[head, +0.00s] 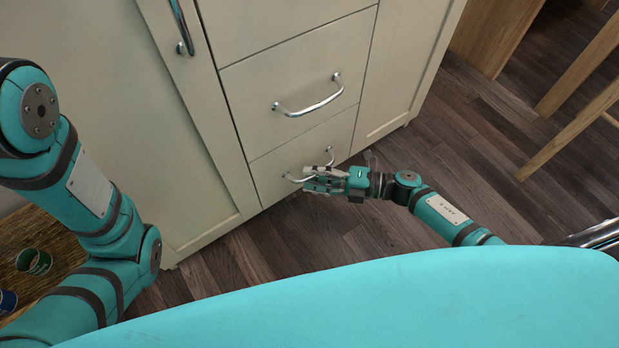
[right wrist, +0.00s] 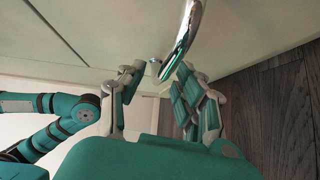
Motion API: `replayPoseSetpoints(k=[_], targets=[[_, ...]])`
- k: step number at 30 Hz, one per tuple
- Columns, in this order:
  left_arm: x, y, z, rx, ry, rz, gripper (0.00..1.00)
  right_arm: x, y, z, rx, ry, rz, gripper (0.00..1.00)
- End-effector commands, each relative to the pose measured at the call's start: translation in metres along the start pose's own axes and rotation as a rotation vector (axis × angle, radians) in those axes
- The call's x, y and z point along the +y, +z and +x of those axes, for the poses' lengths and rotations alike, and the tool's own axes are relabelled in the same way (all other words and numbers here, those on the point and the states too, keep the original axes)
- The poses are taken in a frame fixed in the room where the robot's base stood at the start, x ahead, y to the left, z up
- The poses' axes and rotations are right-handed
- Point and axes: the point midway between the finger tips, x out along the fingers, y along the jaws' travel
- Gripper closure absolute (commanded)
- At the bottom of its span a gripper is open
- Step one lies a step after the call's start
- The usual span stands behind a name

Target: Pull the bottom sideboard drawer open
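The cream sideboard's bottom drawer (head: 267,178) is shut, its front flush with the drawer above. Its curved chrome handle (head: 293,179) is partly hidden by my right gripper (head: 312,179), which reaches it from the right. In the right wrist view the handle (right wrist: 186,38) runs down from the top edge toward the space between the fingertips. My right gripper's fingers (right wrist: 153,80) are apart, one on each side of the handle's lower end. I cannot tell whether they touch it. My left arm shows at the left, but its gripper is out of view.
The drawer above (head: 290,85) is shut and has its own chrome handle (head: 308,107). A tall cabinet door (head: 110,100) is on the left. Dark wooden floor (head: 440,150) lies clear in front of the sideboard. Wooden furniture legs (head: 575,130) stand at the right.

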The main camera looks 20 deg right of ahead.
Motion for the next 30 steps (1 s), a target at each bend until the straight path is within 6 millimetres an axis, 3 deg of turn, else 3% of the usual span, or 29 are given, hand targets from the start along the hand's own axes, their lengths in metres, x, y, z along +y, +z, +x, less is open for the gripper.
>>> replayPoseSetpoints(k=[4, 12, 21, 30], targets=[[0.0012, -0.0041, 0.0014, 0.012, 0.004, 0.001, 1.0, 0.0004, 0.0001, 0.0098, 0.001, 0.002, -0.001, 0.66], [0.0013, -0.0044, 0.0026, 0.013, 0.005, 0.002, 1.0, 0.0009, 0.0, 0.0112, 0.0, 0.001, 0.0, 0.66], [0.0015, -0.0046, 0.0026, 0.014, 0.005, 0.001, 1.0, 0.0007, 0.0, 0.0109, 0.0, 0.001, 0.0, 1.0], [0.0015, -0.0046, 0.0026, 0.014, 0.005, 0.001, 1.0, 0.0012, 0.0002, 0.0108, 0.0, 0.002, 0.0, 1.0]])
